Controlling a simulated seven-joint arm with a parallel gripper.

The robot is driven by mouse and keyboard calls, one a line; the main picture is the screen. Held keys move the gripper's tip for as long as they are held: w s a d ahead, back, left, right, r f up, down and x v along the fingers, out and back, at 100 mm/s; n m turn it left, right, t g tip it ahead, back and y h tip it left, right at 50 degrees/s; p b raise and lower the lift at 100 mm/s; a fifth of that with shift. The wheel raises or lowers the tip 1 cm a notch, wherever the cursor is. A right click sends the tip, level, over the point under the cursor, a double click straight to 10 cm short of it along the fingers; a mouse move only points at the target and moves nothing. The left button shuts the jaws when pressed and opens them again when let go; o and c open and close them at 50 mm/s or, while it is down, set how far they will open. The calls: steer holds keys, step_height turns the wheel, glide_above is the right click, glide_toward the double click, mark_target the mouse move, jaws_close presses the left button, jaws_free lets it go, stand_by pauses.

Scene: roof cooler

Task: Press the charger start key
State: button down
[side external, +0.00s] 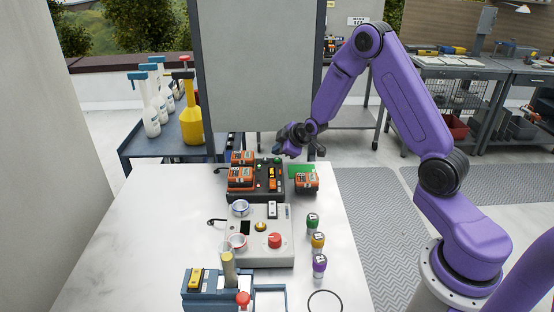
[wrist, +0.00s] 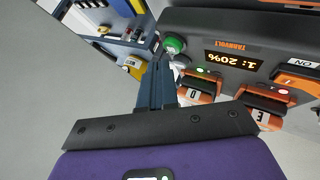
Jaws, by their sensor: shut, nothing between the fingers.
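The charger (side external: 270,196) is a dark grey box on the white table in the side view, with orange batteries (side external: 240,176) on it. A round green key (wrist: 173,44) sits at the panel's left corner. My gripper (wrist: 160,66) is shut and empty; its tips are close to the green key in the wrist view. Whether they touch it I cannot tell. In the side view my gripper (side external: 279,149) is above the charger's far right corner.
An orange battery (side external: 306,180) sits on a green mat right of the charger. A grey unit with a red knob (side external: 274,240) stands nearer. Small capped bottles (side external: 318,242) stand to its right. A tall grey panel (side external: 262,65) rises behind. The table's left part is clear.

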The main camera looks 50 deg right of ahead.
mark_target(279, 160)
steer(key=shift+r, duration=0.1)
steer(key=shift+r, duration=2.5)
steer(key=s+a+r+n+g+y, duration=0.1)
steer(key=s+a+r+g, duration=0.15)
steer(key=s+a, duration=0.7)
steer(key=s+a+r+n+g+y, duration=0.1)
steer(key=s+a+r+g+y, duration=0.15)
steer(key=s+a, duration=0.7)
steer(key=s+d+n+g+h, duration=0.1)
steer(key=s+g, duration=0.1)
steer(key=s, duration=0.9)
steer(key=s+d+r+n+g+h, duration=0.1)
steer(key=s+d+g, duration=0.1)
steer(key=s, duration=1)
steer(key=shift+r+h, duration=0.3)
steer(key=shift+h, duration=0.05)
